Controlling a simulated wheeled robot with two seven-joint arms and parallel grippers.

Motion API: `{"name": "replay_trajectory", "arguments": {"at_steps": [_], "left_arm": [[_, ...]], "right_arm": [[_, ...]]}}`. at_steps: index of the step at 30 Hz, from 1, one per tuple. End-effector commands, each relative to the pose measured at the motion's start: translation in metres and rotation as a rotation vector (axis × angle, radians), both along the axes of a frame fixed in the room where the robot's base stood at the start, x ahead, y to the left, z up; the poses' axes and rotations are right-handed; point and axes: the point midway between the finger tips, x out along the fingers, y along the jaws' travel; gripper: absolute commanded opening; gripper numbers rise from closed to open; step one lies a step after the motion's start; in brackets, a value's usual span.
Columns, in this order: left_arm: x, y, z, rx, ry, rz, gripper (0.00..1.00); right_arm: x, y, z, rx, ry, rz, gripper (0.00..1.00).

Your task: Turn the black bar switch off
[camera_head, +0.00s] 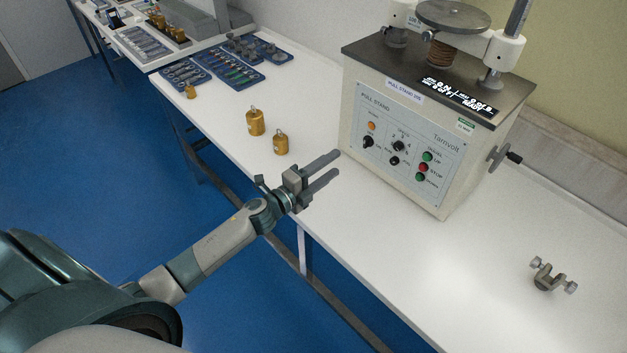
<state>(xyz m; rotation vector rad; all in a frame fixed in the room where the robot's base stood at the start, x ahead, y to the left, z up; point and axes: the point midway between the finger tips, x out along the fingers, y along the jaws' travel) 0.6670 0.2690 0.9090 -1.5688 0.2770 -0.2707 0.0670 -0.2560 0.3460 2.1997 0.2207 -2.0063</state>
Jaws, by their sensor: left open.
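The pull stand (395,150) is a cream cabinet with a dark top, standing on the white bench. Its front panel carries a black bar switch (368,142) at the lower left, below an orange lamp (371,126). The switch is small here and I cannot tell its exact setting. My left gripper (337,163) comes in from the left, with its two grey fingers apart and nothing between them. Its fingertips point toward the panel's left side, and the switch lies up and to the right of them. My right gripper is not in view.
Other black knobs (399,146) and green and red buttons (423,168) share the panel. Two brass weights (255,122) (281,143) stand left of the cabinet. A metal clamp (546,275) lies at the right. Blue tool trays (230,66) lie farther back.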

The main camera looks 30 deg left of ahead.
Motion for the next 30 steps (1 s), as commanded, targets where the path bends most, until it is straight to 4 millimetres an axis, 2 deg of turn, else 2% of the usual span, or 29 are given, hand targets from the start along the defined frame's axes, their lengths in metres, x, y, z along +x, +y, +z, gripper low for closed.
{"name": "replay_trajectory", "arguments": {"at_steps": [1, 6, 12, 30], "left_arm": [[-0.01, 0.004, -0.003, 0.001, 0.002, 0.0, 0.47], [-0.036, 0.013, -0.003, 0.001, 0.002, 0.0, 0.47], [-0.052, 0.019, -0.001, 0.0, 0.0, 0.0, 0.47], [-0.056, 0.02, 0.0, 0.0, 0.0, 0.0, 0.47]], "right_arm": [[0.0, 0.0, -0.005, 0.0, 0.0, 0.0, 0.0], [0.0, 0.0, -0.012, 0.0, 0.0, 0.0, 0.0], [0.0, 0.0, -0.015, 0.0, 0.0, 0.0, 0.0], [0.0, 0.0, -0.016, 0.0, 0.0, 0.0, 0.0]]}}
